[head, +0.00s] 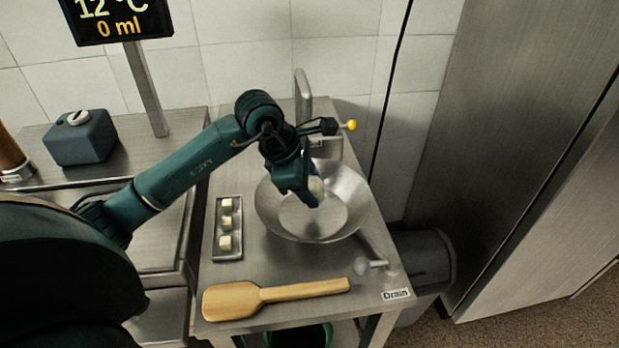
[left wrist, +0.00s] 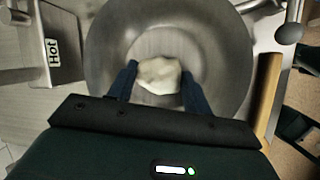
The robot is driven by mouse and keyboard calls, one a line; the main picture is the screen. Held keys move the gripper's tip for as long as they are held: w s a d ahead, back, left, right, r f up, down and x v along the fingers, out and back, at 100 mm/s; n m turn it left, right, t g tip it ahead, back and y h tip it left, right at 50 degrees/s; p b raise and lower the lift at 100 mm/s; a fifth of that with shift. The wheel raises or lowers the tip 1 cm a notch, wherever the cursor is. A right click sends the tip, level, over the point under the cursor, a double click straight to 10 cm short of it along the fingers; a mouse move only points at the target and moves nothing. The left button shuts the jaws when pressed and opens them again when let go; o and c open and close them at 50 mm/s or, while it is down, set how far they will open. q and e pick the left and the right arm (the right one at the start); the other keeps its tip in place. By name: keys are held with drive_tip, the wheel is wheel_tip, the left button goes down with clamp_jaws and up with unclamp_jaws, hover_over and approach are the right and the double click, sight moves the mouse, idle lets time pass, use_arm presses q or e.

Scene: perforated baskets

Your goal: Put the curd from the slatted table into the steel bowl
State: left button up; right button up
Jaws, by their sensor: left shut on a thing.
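The steel bowl (head: 347,215) stands on the steel table, and its grey inside fills the left wrist view (left wrist: 105,60). My left gripper (head: 311,198) is over the bowl, pointing down. In the left wrist view my left gripper (left wrist: 160,78) is shut on a pale, lumpy curd (left wrist: 159,75), held between the two dark fingers. In the head view the curd (head: 317,186) is mostly hidden behind the gripper. I cannot tell whether it touches the bowl's bottom. My right gripper is not in view.
A small tray (head: 229,254) with pale cubes lies left of the bowl. A wooden paddle (head: 275,295) lies in front. A valve handle (head: 372,264) and a "Drain" label (head: 396,294) are at the right front. A tap (head: 303,95) stands behind the bowl.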

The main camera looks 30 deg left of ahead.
sight(310, 184)
use_arm(q)
drive_tip(key=shift+f, duration=0.7)
drive_tip(key=o, duration=1.1)
drive_tip(key=shift+c, duration=0.2)
wheel_tip(310, 184, up, 7)
drive_tip(key=p, duration=0.3)
drive_tip(key=shift+r+p, duration=0.1)
drive_tip(key=shift+p, duration=0.3)
drive_tip(key=shift+s, duration=0.1)
